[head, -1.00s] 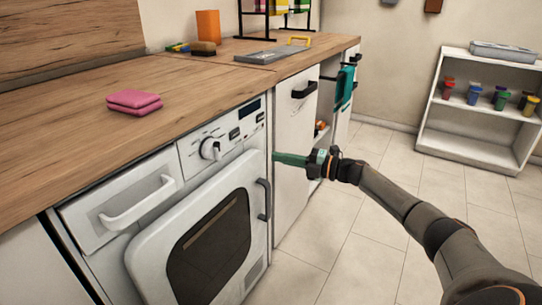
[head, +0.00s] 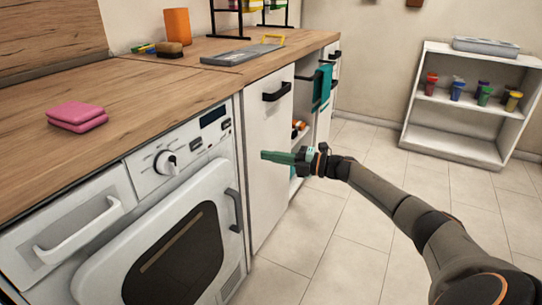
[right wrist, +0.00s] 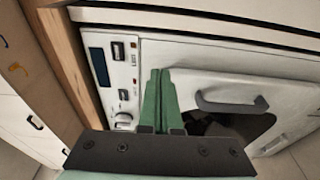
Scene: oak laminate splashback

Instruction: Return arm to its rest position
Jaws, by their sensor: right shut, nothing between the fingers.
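My right arm reaches in from the lower right in the head view. Its green right gripper (head: 264,155) is shut and empty, in front of the white cabinet door beside the washing machine (head: 172,250). In the right wrist view the two green fingers (right wrist: 160,72) lie together, with the machine's front behind them. The machine's door handle (right wrist: 232,103) shows to the right of the fingers in that view. I cannot tell how far the fingers are from the machine. My left gripper is not in view.
The wooden counter (head: 150,95) runs above the machine and bears pink folded cloths (head: 76,115), an orange cup (head: 177,25) and a grey tray (head: 240,54). A teal towel (head: 322,86) hangs beyond the cabinet. A white shelf (head: 455,146) stands at the back right. Tiled floor lies clear between.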

